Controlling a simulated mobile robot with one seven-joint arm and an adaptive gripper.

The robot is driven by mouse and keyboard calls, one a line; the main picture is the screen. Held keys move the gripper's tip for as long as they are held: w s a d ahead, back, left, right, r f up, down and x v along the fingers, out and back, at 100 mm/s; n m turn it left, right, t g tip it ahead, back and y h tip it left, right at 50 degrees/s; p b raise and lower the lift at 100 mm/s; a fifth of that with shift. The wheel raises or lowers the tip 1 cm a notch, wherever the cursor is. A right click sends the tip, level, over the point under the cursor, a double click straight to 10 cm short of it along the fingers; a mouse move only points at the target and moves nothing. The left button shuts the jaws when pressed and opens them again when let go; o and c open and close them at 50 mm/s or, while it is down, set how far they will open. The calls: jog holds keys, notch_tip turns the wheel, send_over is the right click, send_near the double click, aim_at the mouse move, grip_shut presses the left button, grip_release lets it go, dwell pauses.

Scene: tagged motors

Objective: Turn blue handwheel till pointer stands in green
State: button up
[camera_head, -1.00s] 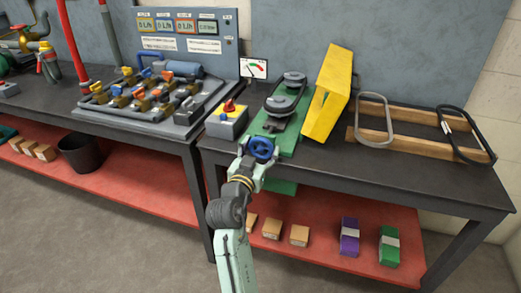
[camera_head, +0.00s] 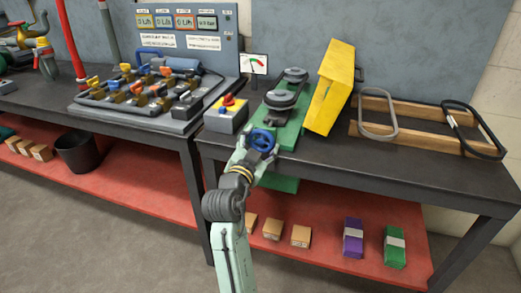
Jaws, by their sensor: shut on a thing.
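The blue handwheel (camera_head: 263,140) is at the front end of a green machine base (camera_head: 290,134) on the right-hand bench. My gripper (camera_head: 261,149) is shut on the handwheel, and its fingers hide part of the rim. A small white gauge (camera_head: 253,63) stands behind the machine, with a green and a red part on its scale. Its pointer is too small for me to tell exactly where it stands. Two grey pulleys (camera_head: 281,98) sit on the green base.
A yellow guard (camera_head: 331,88) stands open right of the pulleys. A grey box with a red knob (camera_head: 228,104) is close on the left. Two belts (camera_head: 377,114) lie on a wooden rack (camera_head: 418,128) at the right. The bench's front right is clear.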

jog(key=shift+m+b, duration=0.65)
jog(key=shift+m, duration=0.25)
jog(key=o, duration=1.2)
jog(key=shift+c, duration=0.2)
jog(key=v, duration=0.8)
jog(key=shift+r, duration=0.15)
